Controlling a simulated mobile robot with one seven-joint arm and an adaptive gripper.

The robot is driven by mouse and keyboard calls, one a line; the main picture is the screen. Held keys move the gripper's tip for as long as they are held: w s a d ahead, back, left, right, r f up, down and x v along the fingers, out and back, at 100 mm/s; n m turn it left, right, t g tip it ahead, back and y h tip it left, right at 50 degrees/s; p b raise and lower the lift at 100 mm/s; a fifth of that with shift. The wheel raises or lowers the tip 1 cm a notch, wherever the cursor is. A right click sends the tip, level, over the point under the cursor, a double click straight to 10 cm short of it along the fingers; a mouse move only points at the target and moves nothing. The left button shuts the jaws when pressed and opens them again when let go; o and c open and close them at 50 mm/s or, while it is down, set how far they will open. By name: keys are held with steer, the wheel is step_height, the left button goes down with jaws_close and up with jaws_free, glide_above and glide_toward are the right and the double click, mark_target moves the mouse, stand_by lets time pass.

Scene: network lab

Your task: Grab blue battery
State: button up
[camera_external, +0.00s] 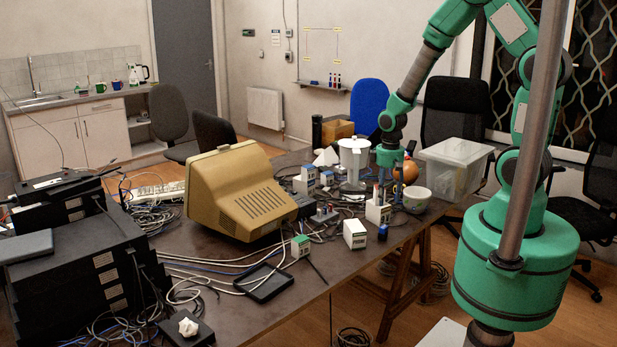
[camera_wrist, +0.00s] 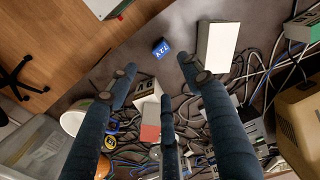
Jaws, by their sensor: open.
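The blue battery (camera_external: 383,232) is a small blue block near the table's front edge, just right of a white box. In the wrist view the blue battery (camera_wrist: 161,49) lies above and beyond my fingertips, with white lettering on its face, apart from them. My gripper (camera_external: 386,190) points down over the cluttered right part of the table, behind the battery in the external view. In the wrist view my gripper (camera_wrist: 160,85) has its fingers spread with nothing held between them.
A white box (camera_external: 355,234) stands close beside the battery; another white box (camera_external: 378,212) is under my gripper. A bowl (camera_external: 417,200) and clear plastic bin (camera_external: 455,168) stand to the right. Cables and small boxes crowd the table. Bare tabletop (camera_wrist: 135,48) lies left of the battery.

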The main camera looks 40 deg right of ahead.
mark_target(384, 226)
steer(key=shift+f, duration=0.1)
steer(key=shift+f+b, duration=0.85)
steer(key=shift+f, duration=3.35)
steer(key=shift+f, duration=0.1)
steer(key=shift+s+a+f+b, duration=0.15)
steer(key=shift+f+b, duration=0.2)
steer(key=shift+f, duration=0.9)
steer(key=shift+a+f+b, duration=0.1)
steer(key=shift+f+b, duration=0.25)
steer(key=shift+f, duration=0.9)
jaws_close()
